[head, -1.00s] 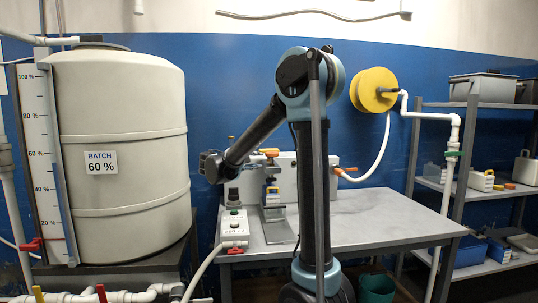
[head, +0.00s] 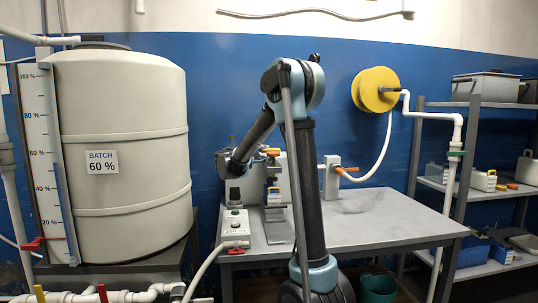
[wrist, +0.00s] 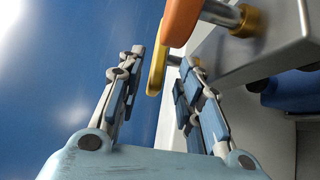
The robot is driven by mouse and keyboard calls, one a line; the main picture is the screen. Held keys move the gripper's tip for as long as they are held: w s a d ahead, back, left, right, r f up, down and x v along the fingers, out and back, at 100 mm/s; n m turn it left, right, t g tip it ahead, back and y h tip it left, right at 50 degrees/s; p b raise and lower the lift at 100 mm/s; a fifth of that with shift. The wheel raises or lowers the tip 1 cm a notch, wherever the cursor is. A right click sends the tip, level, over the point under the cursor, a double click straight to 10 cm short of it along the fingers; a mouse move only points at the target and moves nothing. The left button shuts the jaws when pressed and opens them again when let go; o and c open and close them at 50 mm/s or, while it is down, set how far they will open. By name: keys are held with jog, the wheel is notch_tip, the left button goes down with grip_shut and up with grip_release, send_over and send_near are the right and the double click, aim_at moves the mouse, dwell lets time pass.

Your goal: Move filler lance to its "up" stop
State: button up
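A white filling unit (head: 331,179) stands at the back of the bench, partly hidden behind my arm. An orange handle (head: 271,152) sits at its upper left. I cannot tell for sure which part is the filler lance. My gripper (wrist: 163,60) is open in the wrist view, its two jointed fingers apart. A yellow lever end (wrist: 157,70) shows between the fingertips, with a gap on the left; contact on the right cannot be told. An orange handle (wrist: 181,20) on a metal shaft is just above it. In the head view my gripper (head: 228,164) is small and left of the unit.
A white control box (head: 235,224) stands at the bench's left front. The grey bench top (head: 385,220) is clear at right. A large batch tank (head: 120,130) stands left. A yellow hose reel (head: 376,90) hangs on the wall. A shelf (head: 485,193) stands right.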

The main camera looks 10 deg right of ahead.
jog(key=x, duration=0.6)
jog(key=shift+w+d, duration=0.2)
jog(key=shift+d, duration=0.05)
